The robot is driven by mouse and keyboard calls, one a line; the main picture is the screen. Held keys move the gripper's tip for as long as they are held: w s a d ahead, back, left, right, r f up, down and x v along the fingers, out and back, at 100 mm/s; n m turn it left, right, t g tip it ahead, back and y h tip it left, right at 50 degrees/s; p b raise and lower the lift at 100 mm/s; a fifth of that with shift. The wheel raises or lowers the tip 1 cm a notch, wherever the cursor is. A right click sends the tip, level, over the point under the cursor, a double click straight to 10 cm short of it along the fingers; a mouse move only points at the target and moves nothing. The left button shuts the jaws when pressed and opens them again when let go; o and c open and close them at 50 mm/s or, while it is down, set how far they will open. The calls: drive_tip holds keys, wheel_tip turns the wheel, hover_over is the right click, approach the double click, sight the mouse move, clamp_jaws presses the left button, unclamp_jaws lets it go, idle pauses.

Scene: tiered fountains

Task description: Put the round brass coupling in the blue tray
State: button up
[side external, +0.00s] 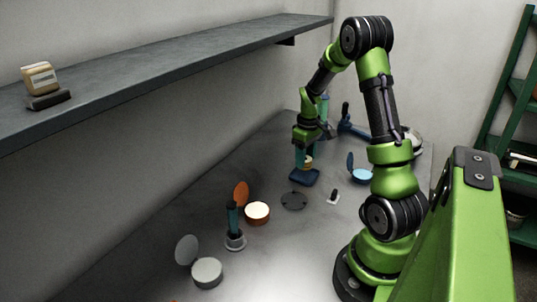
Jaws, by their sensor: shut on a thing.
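The round brass coupling (309,161) is a small yellowish piece at the tips of my gripper (304,163). My gripper points down and is shut on the coupling; the teal fingers hide part of it. The blue tray (304,178) is a small dark blue dish on the table, directly below my gripper. The coupling appears over the tray, close to it; I cannot tell whether it touches the tray floor.
Near the tray lie a dark flat disc (293,201) and a small black-and-white piece (334,197). Round open-lidded containers, orange (257,212), grey (207,272) and blue (362,176), stand around. A teal-handled piece (234,228) stands upright. A grey shelf (170,70) runs along the wall.

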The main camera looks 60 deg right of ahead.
drive_tip(key=shift+a+f, duration=0.1)
drive_tip(key=shift+f, duration=1.55)
drive_tip(key=shift+s+f, duration=0.1)
drive_tip(key=shift+f, duration=0.05)
drive_tip(key=o, duration=1.2)
wheel_tip(320, 180, up, 12)
drive_tip(key=shift+f, duration=0.15)
drive_tip(key=shift+a+r, duration=0.1)
drive_tip(key=shift+r, duration=0.2)
drive_tip(key=w+a+r+t, duration=0.1)
drive_tip(key=a+r+t, duration=0.1)
drive_tip(key=a+r, duration=0.35)
drive_tip(key=w+a+r+t, duration=0.1)
drive_tip(key=w+a+r, duration=0.1)
drive_tip(key=a, duration=0.6)
drive_tip(key=s+a+r+t, duration=0.1)
drive_tip(key=s+a, duration=0.1)
drive_tip(key=a, duration=0.4)
drive_tip(key=s+a+r+m+t+y, duration=0.1)
drive_tip(key=s+a, duration=0.2)
drive_tip(key=a, duration=0.3)
drive_tip(key=s+a+r+t+y, duration=0.1)
drive_tip(key=s+a+t, duration=0.1)
drive_tip(key=a, duration=0.4)
drive_tip(key=shift+s+m, duration=0.4)
drive_tip(key=shift+s, duration=0.05)
